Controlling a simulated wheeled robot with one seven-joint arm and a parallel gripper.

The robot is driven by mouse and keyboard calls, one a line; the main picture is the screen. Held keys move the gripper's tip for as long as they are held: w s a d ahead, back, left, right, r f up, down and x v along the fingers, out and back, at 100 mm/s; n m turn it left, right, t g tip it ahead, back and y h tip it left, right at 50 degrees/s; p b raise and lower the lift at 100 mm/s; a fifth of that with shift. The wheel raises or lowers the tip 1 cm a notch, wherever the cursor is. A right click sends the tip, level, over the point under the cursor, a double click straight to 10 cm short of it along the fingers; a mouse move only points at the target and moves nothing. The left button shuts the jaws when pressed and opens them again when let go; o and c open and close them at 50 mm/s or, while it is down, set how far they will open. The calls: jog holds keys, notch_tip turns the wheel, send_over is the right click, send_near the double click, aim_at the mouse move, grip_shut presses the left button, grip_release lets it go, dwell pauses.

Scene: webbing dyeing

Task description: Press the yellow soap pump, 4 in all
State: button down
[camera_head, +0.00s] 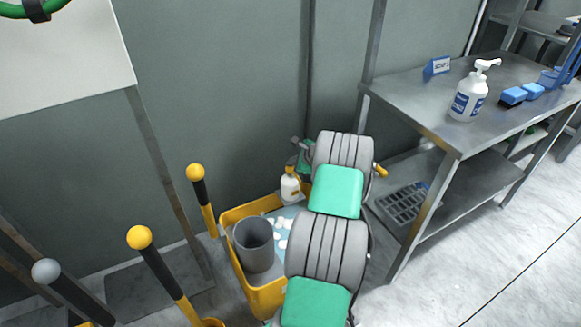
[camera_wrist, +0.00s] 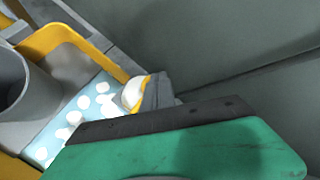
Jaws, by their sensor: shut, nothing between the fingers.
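The yellow soap pump sits on a small white bottle (camera_head: 290,188) at the back of the yellow tub. Its yellow-orange top (camera_head: 291,168) is partly hidden by my gripper. In the wrist view the white bottle (camera_wrist: 132,94) and a bit of yellow show beside my grey fingers. My gripper (camera_wrist: 158,93) is shut and empty, with its tips over or right at the pump's top. I cannot tell whether they touch it or whether the pump is pressed down. In the head view my arm covers the right side of the tub.
The yellow tub (camera_head: 238,277) holds a grey cup (camera_head: 254,244) and blue liquid with white pieces. Yellow-knobbed levers (camera_head: 196,173) stand to its left. A steel table (camera_head: 430,108) at right carries a white pump bottle (camera_head: 468,96), a blue sign (camera_head: 437,67) and blue brushes (camera_head: 513,96). A wall stands behind.

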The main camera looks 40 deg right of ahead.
jog(key=shift+s+f, duration=0.1)
jog(key=shift+f, duration=0.5)
dwell(0.3)
jog(key=shift+r, duration=0.15)
jog(key=shift+r+p, duration=0.7)
jog(key=shift+r, duration=0.5)
jog(key=shift+r, duration=0.1)
notch_tip(320, 180, up, 5)
jog(key=p, duration=0.3)
jog(key=shift+p, duration=0.35)
dwell(1.6)
notch_tip(320, 180, up, 4)
jog(key=p, duration=0.2)
send_over(292, 168)
jog(key=shift+f+b, duration=3.35)
jog(key=shift+f, duration=1.15)
